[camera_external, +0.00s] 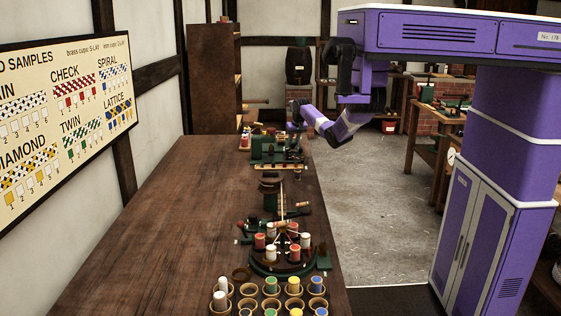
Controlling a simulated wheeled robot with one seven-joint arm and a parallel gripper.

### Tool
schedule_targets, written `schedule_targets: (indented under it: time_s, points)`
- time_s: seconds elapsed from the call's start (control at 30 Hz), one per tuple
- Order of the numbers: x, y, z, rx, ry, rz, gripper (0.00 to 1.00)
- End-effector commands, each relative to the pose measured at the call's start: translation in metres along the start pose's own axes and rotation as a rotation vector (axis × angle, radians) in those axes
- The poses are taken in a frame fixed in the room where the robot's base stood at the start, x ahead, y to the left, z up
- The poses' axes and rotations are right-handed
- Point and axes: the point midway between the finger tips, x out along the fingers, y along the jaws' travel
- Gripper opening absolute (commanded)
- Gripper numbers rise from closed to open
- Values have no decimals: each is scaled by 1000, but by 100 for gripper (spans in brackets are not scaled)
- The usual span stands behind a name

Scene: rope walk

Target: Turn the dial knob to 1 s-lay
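I cannot make out the dial knob or its "1 s-lay" mark at this size. A green machine (262,149) stands towards the far end of the long wooden table, with small parts on it. My purple arm reaches over the table's right edge from the right. My gripper (295,154) is small and dark at the right side of the green machine. I cannot tell whether it touches the machine or whether its fingers are open or shut.
A round dark stand with red and white bobbins (271,252) is on the near part of the wooden table (150,240). Several cups with coloured bobbins (293,285) stand in front of it. The table's left side is clear. A sample board (60,125) hangs on the left wall.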

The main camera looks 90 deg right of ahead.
Motion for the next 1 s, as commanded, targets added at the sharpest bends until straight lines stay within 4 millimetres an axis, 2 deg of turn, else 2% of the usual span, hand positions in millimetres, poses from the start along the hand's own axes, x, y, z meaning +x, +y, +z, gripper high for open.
schedule_targets:
  time_s: [0.03,0.07,0.47,1.0]
  points:
    - [0,0,0,0,0,0,5]
    - [0,0,0,0,0,0,0]
    - [-1,0,0,-56,-1,-24,0]
    - [1,2,-1,-421,1,-176,0]
